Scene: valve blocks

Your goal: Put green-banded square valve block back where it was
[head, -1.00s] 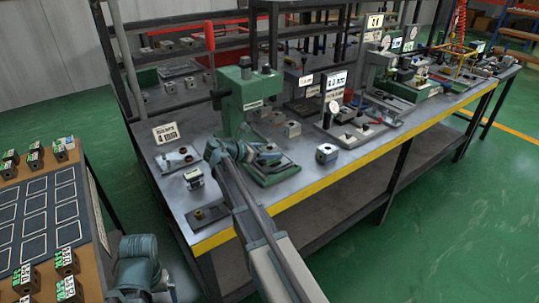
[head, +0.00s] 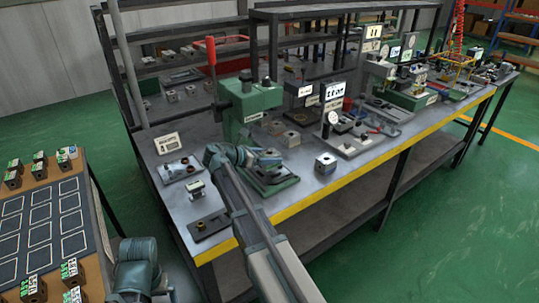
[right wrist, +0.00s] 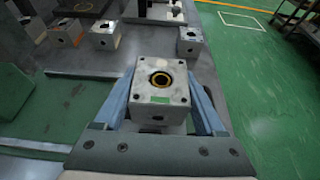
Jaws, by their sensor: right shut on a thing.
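My right gripper (right wrist: 162,88) is shut on the green-banded square valve block (right wrist: 159,82). In the head view my right gripper (head: 266,160) is at the base of the green press (head: 250,108) on the bench. The block is hard to make out there, and I cannot tell whether it touches anything below. My left gripper is out of view.
On the bench (head: 300,196), a loose block (head: 325,163) stands right of the press and another block (head: 196,190) left of it. A dark plate (head: 211,226) lies at the front left corner. A table with a dark outlined mat (head: 50,222) and several blocks stands at left.

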